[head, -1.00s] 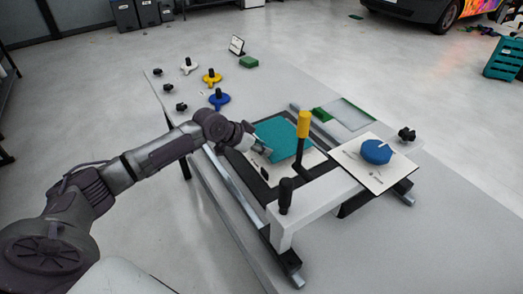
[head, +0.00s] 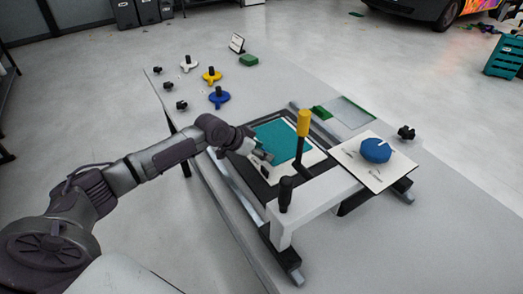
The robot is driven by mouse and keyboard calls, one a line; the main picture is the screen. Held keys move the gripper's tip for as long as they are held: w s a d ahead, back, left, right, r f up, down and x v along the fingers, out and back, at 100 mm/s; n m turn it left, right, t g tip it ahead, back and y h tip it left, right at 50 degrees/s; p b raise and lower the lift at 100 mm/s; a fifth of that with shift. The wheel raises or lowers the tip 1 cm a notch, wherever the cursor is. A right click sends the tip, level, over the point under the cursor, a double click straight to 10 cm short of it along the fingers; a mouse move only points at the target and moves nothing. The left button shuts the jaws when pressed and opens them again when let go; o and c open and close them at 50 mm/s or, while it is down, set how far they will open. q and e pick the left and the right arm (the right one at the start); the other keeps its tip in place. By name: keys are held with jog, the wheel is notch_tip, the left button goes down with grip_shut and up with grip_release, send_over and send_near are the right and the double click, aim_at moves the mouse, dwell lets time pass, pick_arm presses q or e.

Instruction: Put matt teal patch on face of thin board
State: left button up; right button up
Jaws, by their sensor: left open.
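The matt teal patch (head: 280,138) lies on the white face of the thin board (head: 311,159), and looks flat on it. The board sits in a dark frame between the rails of the fixture. My left gripper (head: 265,157) is open at the near left edge of the patch and covers a little of it. I cannot tell whether its fingertips touch the patch. My right gripper is out of view.
Coloured knobs (head: 219,96) stand at the table's far left.

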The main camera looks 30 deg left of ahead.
pick_arm(q)
jog(key=b+v, duration=0.1)
jog(key=v, duration=1.1)
jog(key=shift+a, duration=0.1)
